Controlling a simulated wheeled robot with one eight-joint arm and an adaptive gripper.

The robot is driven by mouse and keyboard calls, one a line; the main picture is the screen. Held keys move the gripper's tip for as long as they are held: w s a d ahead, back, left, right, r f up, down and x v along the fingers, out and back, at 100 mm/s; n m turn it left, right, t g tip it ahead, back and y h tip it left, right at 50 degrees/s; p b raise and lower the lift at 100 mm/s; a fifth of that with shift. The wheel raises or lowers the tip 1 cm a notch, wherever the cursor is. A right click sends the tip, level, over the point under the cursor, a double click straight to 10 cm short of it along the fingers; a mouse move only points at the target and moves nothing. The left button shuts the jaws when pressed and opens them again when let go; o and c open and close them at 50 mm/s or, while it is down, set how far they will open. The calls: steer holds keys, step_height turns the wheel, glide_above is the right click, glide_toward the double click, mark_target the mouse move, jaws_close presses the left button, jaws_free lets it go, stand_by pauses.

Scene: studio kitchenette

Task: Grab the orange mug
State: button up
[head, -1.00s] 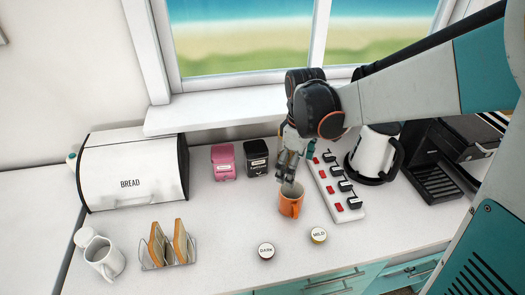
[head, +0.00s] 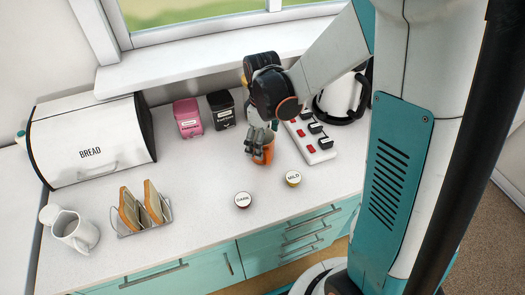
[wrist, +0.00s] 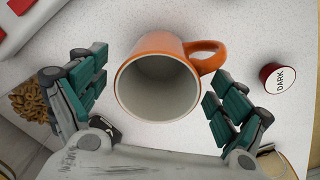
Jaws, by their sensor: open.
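The orange mug (head: 264,152) stands upright on the white counter, partly hidden behind my gripper in the head view. In the wrist view the mug (wrist: 158,82) shows its pale empty inside, with its handle toward the upper right. My gripper (head: 258,141) is right at the mug, pointing down from above. In the wrist view my gripper (wrist: 158,92) is open, with one finger to the lower left of the mug and the other to its lower right. Clear counter shows between each finger and the mug's rim.
A power strip (head: 308,140) lies right of the mug, with a white kettle (head: 342,97) behind it. The DARK pod (head: 243,200) and MILD pod (head: 293,178) sit in front. Pink (head: 187,118) and black (head: 221,110) canisters stand behind left. A toast rack (head: 143,214) is further left.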

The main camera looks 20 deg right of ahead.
step_height(320, 180, down, 2)
steer(key=shift+f, duration=0.1)
steer(key=c, duration=1.4)
steer(key=shift+r, duration=0.25)
steer(key=shift+c, duration=0.2)
